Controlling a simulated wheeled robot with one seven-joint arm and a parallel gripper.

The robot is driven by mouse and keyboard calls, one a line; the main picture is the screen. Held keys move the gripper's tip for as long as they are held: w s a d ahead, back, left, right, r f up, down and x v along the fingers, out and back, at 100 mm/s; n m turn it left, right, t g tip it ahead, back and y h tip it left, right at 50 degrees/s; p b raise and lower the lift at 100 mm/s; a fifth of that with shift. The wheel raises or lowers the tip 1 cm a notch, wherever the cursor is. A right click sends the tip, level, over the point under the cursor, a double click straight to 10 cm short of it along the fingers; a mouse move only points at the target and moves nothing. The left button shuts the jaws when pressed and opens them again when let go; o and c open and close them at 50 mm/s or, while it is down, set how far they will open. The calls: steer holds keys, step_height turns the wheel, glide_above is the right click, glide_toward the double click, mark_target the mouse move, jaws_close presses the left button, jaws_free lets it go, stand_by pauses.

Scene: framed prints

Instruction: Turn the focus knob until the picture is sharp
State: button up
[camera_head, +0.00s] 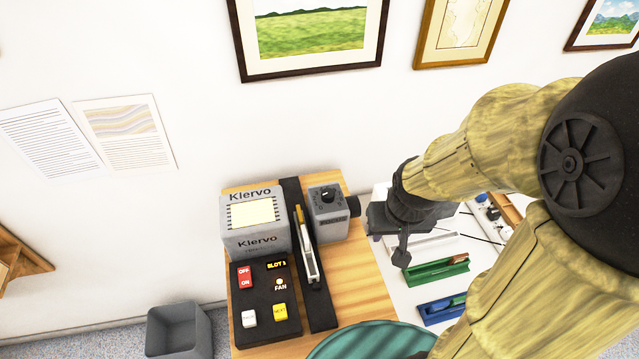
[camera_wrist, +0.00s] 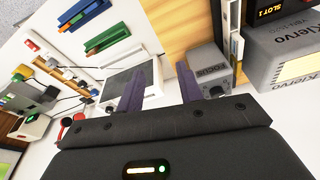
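The grey Kiervo projector (camera_head: 255,235) stands on the wooden table, with a pale, blank-looking panel on top. To its right is a smaller grey box (camera_head: 328,222) with a black round knob (camera_head: 328,194) on top and a dark cylinder on its right side. In the wrist view this box (camera_wrist: 205,62) bears the label FOCUS. My gripper (camera_wrist: 160,78) is open and empty, its purple fingers apart. In the head view it is just right of the box, apart from the knob, its fingertips hard to make out. I see no projected picture.
A black control panel (camera_head: 268,301) has red, white and yellow buttons. A slide carrier (camera_head: 308,255) stands between projector and focus box. Green (camera_head: 436,269) and blue trays lie on the white surface at right. A teal round object (camera_head: 370,342) is at the front. Framed prints hang behind.

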steer(key=shift+s, duration=0.15)
steer(key=o, duration=0.3)
steer(key=shift+o, duration=0.2)
step_height(320, 180, up, 12)
steer(key=n+g+p, duration=0.2)
steer(key=n+g, duration=0.1)
steer(key=n, duration=2.3)
glide_above(328, 193)
steer(key=shift+f, duration=0.25)
step_height(328, 193, down, 17)
steer(key=p, duration=0.3)
steer(key=shift+f, duration=0.2)
steer(key=shift+s, duration=0.1)
